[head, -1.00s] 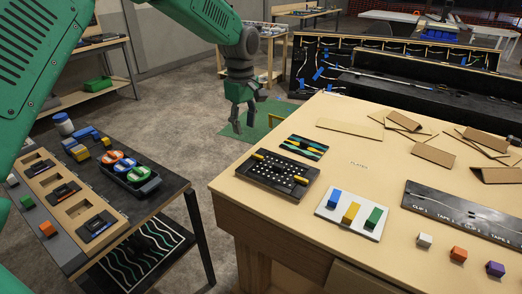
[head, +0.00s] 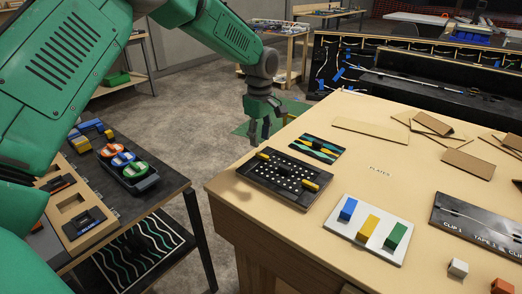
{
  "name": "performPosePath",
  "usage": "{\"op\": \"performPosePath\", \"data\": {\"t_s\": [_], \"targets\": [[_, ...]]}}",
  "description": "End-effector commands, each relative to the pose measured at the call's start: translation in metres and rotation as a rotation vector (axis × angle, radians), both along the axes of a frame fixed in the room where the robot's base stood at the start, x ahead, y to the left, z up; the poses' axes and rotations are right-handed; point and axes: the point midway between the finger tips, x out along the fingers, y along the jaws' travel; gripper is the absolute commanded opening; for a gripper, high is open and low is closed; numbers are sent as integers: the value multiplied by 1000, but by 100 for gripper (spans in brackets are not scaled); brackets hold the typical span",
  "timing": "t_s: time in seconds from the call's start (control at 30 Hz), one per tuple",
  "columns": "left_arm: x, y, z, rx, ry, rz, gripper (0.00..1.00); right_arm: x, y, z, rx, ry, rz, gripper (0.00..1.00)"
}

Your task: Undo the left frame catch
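The dark frame (head: 282,190), a flat panel with rows of white dots, lies on the near left part of the wooden table. Its left catch (head: 263,155) is a small yellow-and-dark bar at the frame's upper left edge. A matching right catch (head: 310,185) is on the right side. My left gripper (head: 263,138) points down just above and behind the left catch in the head view. Its fingers look spread with nothing between them. I cannot tell whether a fingertip touches the catch. My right gripper is not in view.
A board of coloured tools (head: 318,149) lies just behind the frame. A white plate (head: 367,232) with blue, yellow and green blocks is to the right. A dark side table (head: 165,190) stands left, across a floor gap. Brown flat pieces (head: 468,163) lie at the back right.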

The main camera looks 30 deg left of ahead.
Motion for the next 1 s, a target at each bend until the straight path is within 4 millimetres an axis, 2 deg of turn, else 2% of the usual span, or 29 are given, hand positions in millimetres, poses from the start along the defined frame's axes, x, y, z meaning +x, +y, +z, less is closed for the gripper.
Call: {"op": "performPosePath", "data": {"t_s": [0.1, 0.3, 0.67, 0.77, 1.0], "targets": [[-1, 1, -22, -1, 2, 0, 32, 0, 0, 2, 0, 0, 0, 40], [-1, 0, -43, 0, 0, 0, 32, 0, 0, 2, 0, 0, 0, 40], [-1, -2, -48, 3, -1, -1, 32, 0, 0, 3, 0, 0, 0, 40], [-1, -1, -48, 2, -1, -1, 0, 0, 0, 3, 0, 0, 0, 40], [0, 0, -48, 1, -2, -3, 0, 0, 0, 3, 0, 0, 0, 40]]}}
